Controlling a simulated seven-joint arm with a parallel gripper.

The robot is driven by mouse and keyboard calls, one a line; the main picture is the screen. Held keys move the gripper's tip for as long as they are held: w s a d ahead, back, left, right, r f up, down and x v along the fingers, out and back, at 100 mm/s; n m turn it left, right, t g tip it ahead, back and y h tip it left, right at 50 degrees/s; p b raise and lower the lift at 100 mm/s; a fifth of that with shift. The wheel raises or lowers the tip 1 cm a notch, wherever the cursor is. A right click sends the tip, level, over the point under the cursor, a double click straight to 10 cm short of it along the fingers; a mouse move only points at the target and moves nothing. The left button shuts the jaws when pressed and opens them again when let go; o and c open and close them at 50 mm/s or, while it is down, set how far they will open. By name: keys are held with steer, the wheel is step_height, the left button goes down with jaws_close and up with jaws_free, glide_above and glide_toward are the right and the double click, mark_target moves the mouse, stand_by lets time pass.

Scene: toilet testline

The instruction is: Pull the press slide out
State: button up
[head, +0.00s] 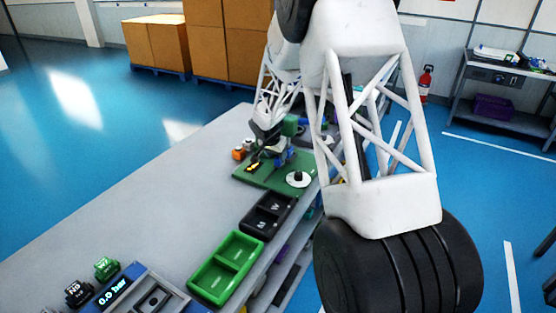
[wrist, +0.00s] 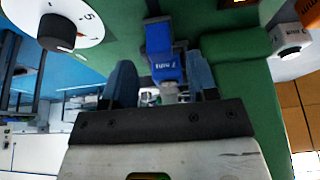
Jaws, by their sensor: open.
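The press station stands on a green board (head: 250,178) on the workbench. In the wrist view a blue block (wrist: 165,62) with white lettering sits on the green surface, with a pale grey end towards me; it appears to be the press slide, but I cannot be sure. My gripper (wrist: 161,72) is open, one finger on each side of the block. A gap shows on the left; whether the right finger touches it I cannot tell. In the head view my gripper (head: 264,137) is over the board, and my arm hides part of the station.
A white dial (head: 298,180) with a black knob is on the board's near right corner. A black tray (head: 268,213) and a green tray (head: 226,270) lie nearer along the bench. An orange-and-white item (head: 241,152) stands left of the station. The bench's left side is clear.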

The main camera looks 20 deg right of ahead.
mark_target(278, 158)
steer(key=shift+x, duration=1.95)
steer(key=shift+c, duration=0.3)
jaws_close()
